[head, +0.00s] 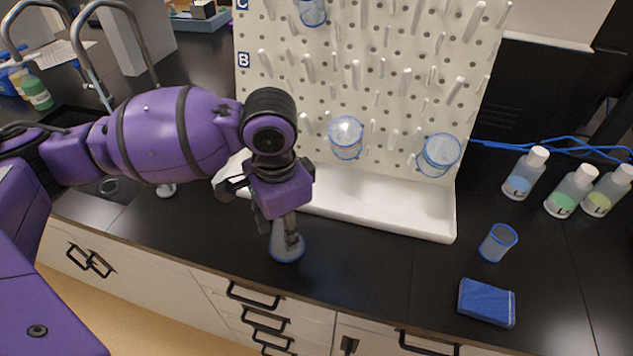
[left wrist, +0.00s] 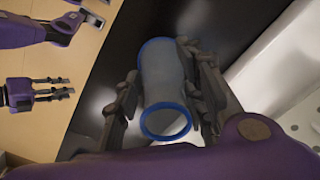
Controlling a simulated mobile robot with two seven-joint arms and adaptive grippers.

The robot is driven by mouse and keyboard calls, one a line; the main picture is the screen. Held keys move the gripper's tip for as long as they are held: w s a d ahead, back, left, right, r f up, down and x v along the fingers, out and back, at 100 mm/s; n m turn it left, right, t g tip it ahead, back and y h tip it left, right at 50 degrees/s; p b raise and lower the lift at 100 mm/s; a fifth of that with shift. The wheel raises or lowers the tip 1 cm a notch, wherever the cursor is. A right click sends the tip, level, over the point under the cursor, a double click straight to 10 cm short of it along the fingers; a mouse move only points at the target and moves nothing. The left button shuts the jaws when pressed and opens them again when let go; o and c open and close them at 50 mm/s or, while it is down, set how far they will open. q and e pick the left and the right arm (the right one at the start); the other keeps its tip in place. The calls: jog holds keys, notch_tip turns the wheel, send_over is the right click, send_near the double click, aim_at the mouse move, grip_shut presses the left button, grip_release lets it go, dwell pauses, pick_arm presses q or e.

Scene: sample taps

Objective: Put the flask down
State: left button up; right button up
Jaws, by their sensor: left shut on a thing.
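The flask (head: 287,246) is clear glass with a blue edge. It is upright over the black counter in front of the pegboard's white tray. My left gripper (head: 284,222) points down and is shut on the flask's upper part, hiding much of it. I cannot tell whether its base touches the counter. In the left wrist view the flask (left wrist: 164,82) lies between the two dark fingers of my left gripper (left wrist: 168,100), its blue rim toward the camera. Purple parts with dark fingers, seemingly my right gripper (left wrist: 66,92), show at the left there; their opening is unclear.
The white pegboard (head: 400,95) holds blue-rimmed vessels (head: 346,138) and has a tray (head: 400,214) at its foot. A blue-rimmed beaker (head: 497,243), a blue folded cloth (head: 487,302) and several bottles (head: 524,174) stand to the right. The counter (head: 375,258) before the tray is clear.

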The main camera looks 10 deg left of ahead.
pick_arm(q)
jog(key=shift+f, duration=0.15)
jog(key=o, duration=0.9)
jog(key=shift+w, duration=0.1)
jog(key=shift+c, duration=0.2)
jog(key=shift+o, duration=1.4)
pick_arm(e)
jog(key=shift+s+f, duration=0.35)
jog(key=shift+s, duration=0.15)
pick_arm(q)
notch_tip(320, 180, up, 12)
jog(key=p, duration=0.1)
jog(key=shift+d+p, duration=0.15)
jog(key=shift+p, duration=0.2)
pick_arm(e)
jog(key=shift+w+a+r, duration=0.15)
jog(key=shift+a+r, duration=0.15)
jog(key=shift+r, duration=0.35)
